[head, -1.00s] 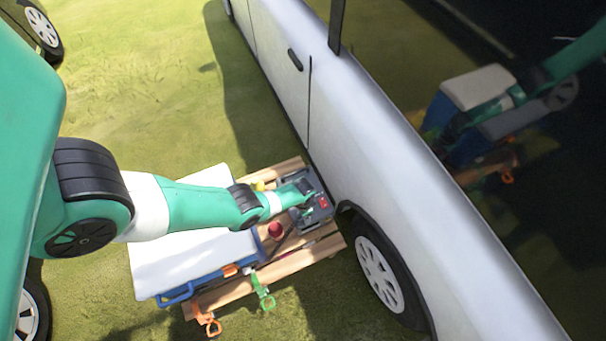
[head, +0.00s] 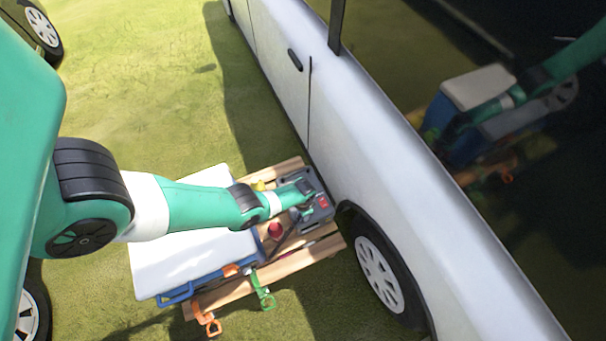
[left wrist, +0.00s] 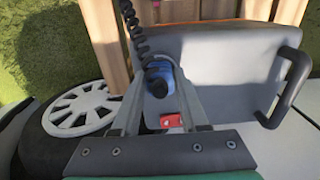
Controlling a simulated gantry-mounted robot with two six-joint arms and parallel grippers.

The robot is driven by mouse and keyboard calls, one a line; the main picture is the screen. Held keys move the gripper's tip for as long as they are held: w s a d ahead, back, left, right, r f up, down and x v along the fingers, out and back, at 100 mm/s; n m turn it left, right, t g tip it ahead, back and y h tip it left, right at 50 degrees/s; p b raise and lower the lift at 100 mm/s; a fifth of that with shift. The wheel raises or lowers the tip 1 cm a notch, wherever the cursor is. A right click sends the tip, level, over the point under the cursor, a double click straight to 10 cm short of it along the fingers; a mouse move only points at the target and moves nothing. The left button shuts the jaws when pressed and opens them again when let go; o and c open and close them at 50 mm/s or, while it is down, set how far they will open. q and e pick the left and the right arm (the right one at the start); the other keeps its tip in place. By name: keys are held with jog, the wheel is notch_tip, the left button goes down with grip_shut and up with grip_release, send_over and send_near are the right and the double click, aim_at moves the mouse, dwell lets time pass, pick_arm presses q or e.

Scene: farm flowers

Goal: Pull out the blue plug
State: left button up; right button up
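The blue plug (left wrist: 158,78) sits upright at the edge of a grey box (left wrist: 225,65), with a coiled black cable (left wrist: 140,35) running up from it. My left gripper (left wrist: 160,84) is over the box, with one finger on each side of the plug. The plug fills the space between the fingertips, and they appear to touch it. Whether the plug is still seated is hard to tell. In the head view, my left gripper (head: 303,188) hides the plug over the grey box (head: 318,216). My right gripper is in neither view.
A red switch (left wrist: 167,119) is on the box, and a black handle (left wrist: 290,88) stands at its side. The box rests on a wooden pallet (head: 285,265) beside a white vehicle (head: 390,150). A white-lidded blue cooler (head: 180,265) and hand tools (head: 262,290) lie nearby.

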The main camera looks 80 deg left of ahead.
pick_arm(q)
grip_shut()
jog(key=shift+r, duration=0.15)
jog(key=shift+r+p, duration=2.9)
jog(key=shift+p, duration=0.15)
